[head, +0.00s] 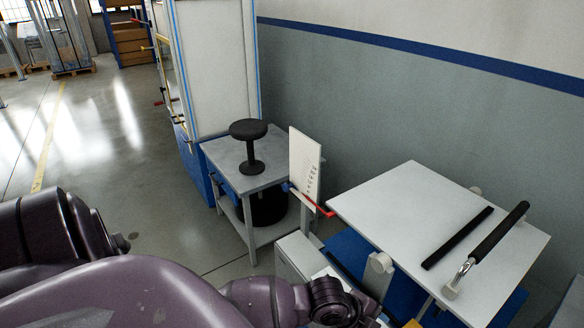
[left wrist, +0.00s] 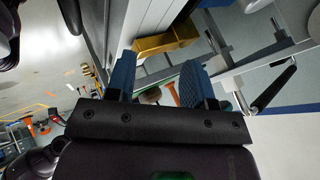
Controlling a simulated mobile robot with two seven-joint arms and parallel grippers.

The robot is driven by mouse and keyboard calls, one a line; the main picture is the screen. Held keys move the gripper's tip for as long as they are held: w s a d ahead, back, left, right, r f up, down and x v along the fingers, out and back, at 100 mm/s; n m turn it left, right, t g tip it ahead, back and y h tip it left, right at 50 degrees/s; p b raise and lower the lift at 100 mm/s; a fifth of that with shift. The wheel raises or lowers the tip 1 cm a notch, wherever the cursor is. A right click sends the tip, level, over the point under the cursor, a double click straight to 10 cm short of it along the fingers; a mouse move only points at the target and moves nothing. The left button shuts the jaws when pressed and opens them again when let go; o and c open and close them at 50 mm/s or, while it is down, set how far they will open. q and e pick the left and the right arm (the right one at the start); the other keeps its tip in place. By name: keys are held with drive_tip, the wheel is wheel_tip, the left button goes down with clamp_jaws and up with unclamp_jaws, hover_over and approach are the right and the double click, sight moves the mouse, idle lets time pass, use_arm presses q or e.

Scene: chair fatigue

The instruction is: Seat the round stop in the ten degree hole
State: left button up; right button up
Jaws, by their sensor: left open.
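I cannot pick out the round stop or the ten degree hole for certain. An upright white plate (head: 305,168) with a column of small dark marks stands beside the grey table; the marks are too small to read. A red bar (head: 318,204) sticks out near its foot. My left gripper (left wrist: 158,76) shows in the left wrist view with its two blue fingers apart. A small pale round thing (left wrist: 149,95) and an orange piece (left wrist: 173,93) show between the fingers, seemingly beyond them. In the head view my purple left arm fills the lower left; its fingers are hidden. My right gripper is out of view.
A white-topped table (head: 400,200) at right bears a black bar (head: 458,237) and a black-gripped rod (head: 495,240). A grey table (head: 225,160) holds a black stool-shaped piece (head: 249,143). A yellow bin (left wrist: 165,45) shows in the wrist view. Open floor lies at left.

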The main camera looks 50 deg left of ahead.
use_arm(q)
drive_tip(key=s+a+f+n+t+y, duration=0.2)
drive_tip(key=s+a+n, duration=0.3)
drive_tip(key=n, duration=0.3)
drive_tip(key=s+a+f+n+t+y, duration=0.3)
drive_tip(key=s+a+n, duration=0.3)
drive_tip(key=n, duration=0.3)
drive_tip(key=shift+s+a+f+y, duration=0.25)
drive_tip(key=shift+s+f+y, duration=0.05)
drive_tip(key=shift+s, duration=0.6)
